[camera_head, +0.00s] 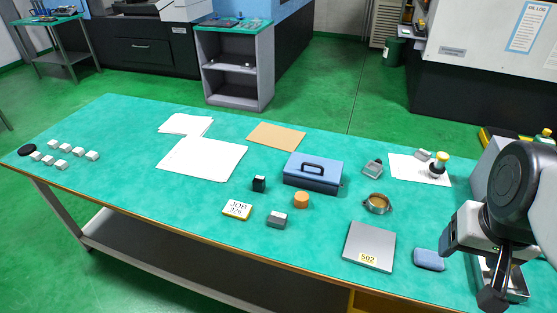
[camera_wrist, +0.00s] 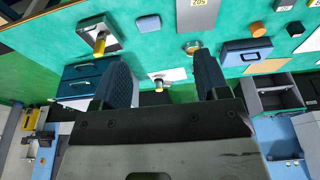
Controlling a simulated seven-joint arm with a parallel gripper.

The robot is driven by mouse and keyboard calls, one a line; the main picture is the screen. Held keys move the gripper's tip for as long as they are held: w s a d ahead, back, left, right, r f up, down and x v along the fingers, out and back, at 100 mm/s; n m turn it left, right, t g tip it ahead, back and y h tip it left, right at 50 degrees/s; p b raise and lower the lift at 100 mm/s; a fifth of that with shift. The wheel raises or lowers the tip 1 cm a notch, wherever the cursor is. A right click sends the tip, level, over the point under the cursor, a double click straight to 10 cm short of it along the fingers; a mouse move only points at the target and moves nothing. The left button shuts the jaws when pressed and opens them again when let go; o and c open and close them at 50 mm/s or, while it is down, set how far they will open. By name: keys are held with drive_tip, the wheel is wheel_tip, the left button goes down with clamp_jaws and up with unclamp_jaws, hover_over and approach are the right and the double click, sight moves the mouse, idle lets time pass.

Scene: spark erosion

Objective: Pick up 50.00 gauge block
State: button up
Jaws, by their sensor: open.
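No "50.00" marking is readable, so I cannot tell which piece is the 50.00 gauge block. A small grey block (camera_head: 277,220) lies near the front edge, right of the JOB 926 card; a grey piece shows at the wrist view's top right (camera_wrist: 285,4). A dark block (camera_head: 259,184) stands behind it. Several small pale blocks (camera_head: 62,164) sit at the far left. My gripper (camera_head: 496,292) is at the right end of the table, far from these pieces. In the wrist view my gripper (camera_wrist: 160,75) has its fingers wide apart with nothing held between them.
A blue box with handle (camera_head: 313,173), an orange cylinder (camera_head: 301,200), a metal ring (camera_head: 377,204), a numbered plate (camera_head: 369,247) and a blue pad (camera_head: 429,259) stand between. A metal tray (camera_head: 517,285) is by my gripper.

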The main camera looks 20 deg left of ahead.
drive_tip(key=shift+w, duration=0.1)
drive_tip(key=w+a+f+n+h, duration=0.2)
drive_tip(key=w+n+h, duration=0.1)
drive_tip(key=w+n, duration=0.3)
drive_tip(key=w+a+f+n+h, duration=0.2)
drive_tip(key=w+a+f+n, duration=0.15)
drive_tip(key=w, duration=0.55)
drive_tip(key=n+t+y, duration=0.3)
drive_tip(key=n+t, duration=0.7)
drive_tip(key=n, duration=1.3)
hover_over(259, 184)
drive_tip(key=s+d, duration=0.2)
drive_tip(key=d, duration=0.5)
wheel_tip(259, 184, down, 18)
drive_tip(key=s+a+f+n, duration=0.1)
drive_tip(key=a, duration=0.1)
drive_tip(key=a+f+n+y, duration=0.1)
drive_tip(key=a+f, duration=0.1)
drive_tip(key=a, duration=0.1)
drive_tip(key=s+a+f+n+t+y, duration=0.1)
drive_tip(key=a+f+n, duration=0.1)
drive_tip(key=shift+s+a, duration=0.35)
